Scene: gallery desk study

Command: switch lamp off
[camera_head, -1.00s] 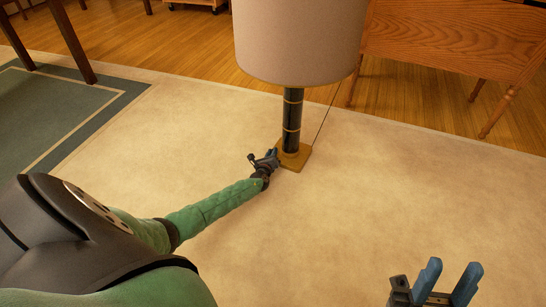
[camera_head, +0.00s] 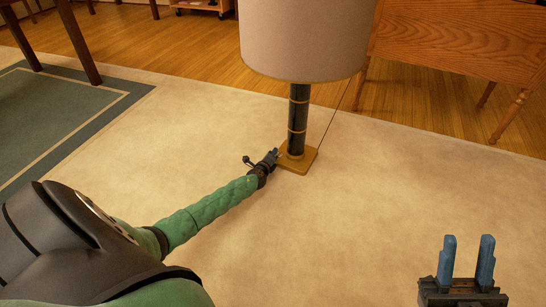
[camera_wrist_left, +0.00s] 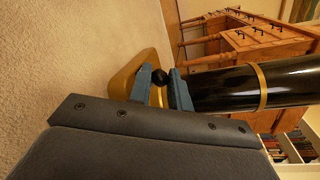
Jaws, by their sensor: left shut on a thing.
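The lamp stands upright on the carpet, with a large beige shade (camera_head: 305,40), a black stem with gold bands (camera_head: 297,120) and a square gold base (camera_head: 303,164). I cannot tell whether it is lit. In the left wrist view, a small round black knob (camera_wrist_left: 160,77) sits low by the stem (camera_wrist_left: 225,90) and the gold base (camera_wrist_left: 125,80). My left gripper (camera_head: 277,155) is at the foot of the stem, its blue fingers (camera_wrist_left: 162,84) shut around the knob. My right gripper (camera_head: 468,240) is open and empty at the lower right, away from the lamp.
A thin cord (camera_head: 335,112) runs from the lamp toward the back. A wooden desk (camera_head: 460,45) stands behind at right. A green-bordered rug (camera_head: 60,115) and dark furniture legs (camera_head: 80,45) are at left. The carpet (camera_head: 390,200) around the lamp is clear.

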